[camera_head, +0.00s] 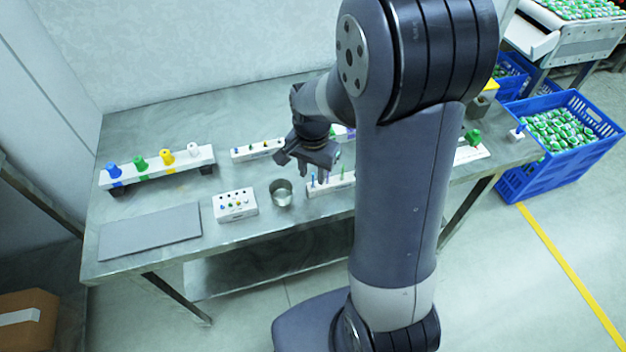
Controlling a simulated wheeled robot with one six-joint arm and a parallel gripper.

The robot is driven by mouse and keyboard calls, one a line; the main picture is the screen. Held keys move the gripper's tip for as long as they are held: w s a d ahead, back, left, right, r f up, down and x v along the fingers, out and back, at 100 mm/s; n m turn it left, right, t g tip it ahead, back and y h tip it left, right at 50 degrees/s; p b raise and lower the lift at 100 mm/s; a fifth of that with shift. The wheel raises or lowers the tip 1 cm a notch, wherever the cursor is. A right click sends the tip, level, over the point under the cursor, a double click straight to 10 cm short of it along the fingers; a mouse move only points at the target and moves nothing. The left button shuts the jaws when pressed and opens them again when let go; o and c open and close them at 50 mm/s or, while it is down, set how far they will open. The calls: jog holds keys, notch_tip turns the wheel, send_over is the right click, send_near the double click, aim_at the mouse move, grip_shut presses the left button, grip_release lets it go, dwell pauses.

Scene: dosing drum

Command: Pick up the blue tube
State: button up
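A thin blue tube (313,180) stands upright at the left end of a low white rack (343,185) on the metal table. Thin green tubes stand further right in that rack. My gripper (318,170) points down just above and behind the rack's left part, close to the tube. The fingers are small and dark, and I cannot tell how far apart they are or whether they touch the tube. The right part of the rack is hidden behind my arm.
A white stand (205,158) with blue, green, yellow and white pieces is at left. A grey plate (150,233), a white block with coloured dots (235,204) and a metal cup (282,193) lie in front. Another white rack (258,149) is behind. Blue crates (540,175) stand right.

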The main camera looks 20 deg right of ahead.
aim_at(313, 178)
jog(key=shift+w+f, duration=0.1)
jog(key=shift+f, duration=1.4)
grip_shut()
